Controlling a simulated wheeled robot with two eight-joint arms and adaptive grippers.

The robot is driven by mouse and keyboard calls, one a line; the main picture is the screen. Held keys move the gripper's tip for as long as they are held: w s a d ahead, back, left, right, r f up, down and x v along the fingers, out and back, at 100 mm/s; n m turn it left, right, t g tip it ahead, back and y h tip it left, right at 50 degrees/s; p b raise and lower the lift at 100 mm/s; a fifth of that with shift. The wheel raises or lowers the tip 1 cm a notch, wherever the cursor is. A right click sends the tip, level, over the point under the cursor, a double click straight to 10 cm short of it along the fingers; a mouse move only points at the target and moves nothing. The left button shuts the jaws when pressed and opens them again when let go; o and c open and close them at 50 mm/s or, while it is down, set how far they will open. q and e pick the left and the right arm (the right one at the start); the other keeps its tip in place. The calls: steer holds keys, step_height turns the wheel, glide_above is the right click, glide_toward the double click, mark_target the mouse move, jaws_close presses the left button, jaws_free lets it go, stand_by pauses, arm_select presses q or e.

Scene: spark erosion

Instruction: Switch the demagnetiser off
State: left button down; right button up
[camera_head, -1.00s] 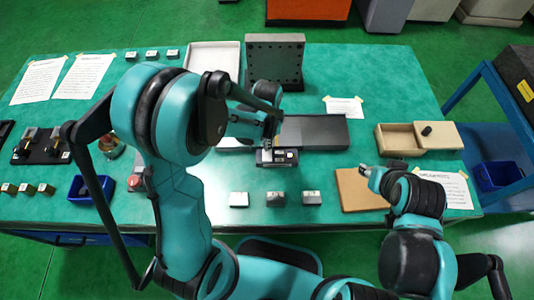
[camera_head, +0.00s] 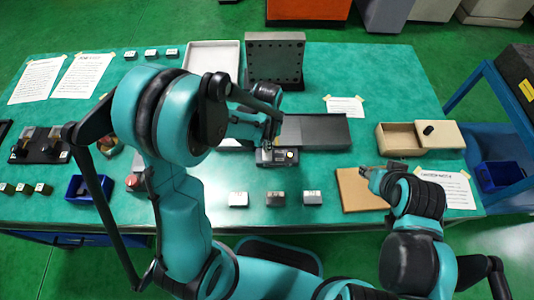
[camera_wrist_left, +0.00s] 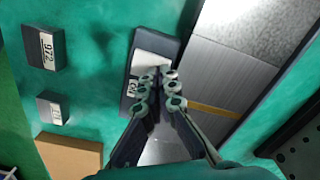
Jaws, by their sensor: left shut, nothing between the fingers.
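The demagnetiser appears to be the grey flat-topped unit (camera_head: 318,131) in the middle of the table, with a small dark control box (camera_head: 265,158) at its front left. The box has a light label and a small yellowish spot at its right. In the left wrist view the dark box (camera_wrist_left: 157,45) shows a pale panel and a label, partly hidden by my fingers. My left gripper (camera_head: 268,143) is shut and empty, its tips over or at the box; I cannot tell whether they touch. My right gripper (camera_head: 370,172) is over the brown board, its fingers too small to read.
Three small labelled blocks (camera_head: 276,198) stand in front of the box. A dark upright plate with holes (camera_head: 275,58) stands behind. A brown board (camera_head: 358,192) and a wooden box (camera_head: 397,140) lie to the right. A blue bin (camera_head: 90,188) is at left.

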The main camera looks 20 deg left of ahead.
arm_select(q)
steer(key=shift+f+b, duration=0.3)
steer(key=shift+f, duration=0.05)
steer(key=shift+r, duration=0.1)
steer(key=shift+r+p, duration=2.65)
steer(key=shift+r, duration=0.85)
steer(key=s+a+r+n+t+b, duration=0.4)
steer(key=s+r+n+t, duration=0.3)
steer(key=s+r, duration=0.3)
steer(key=shift+s+a+r+n, duration=0.2)
steer(key=shift+a+n, duration=0.15)
steer(key=shift+n, duration=0.55)
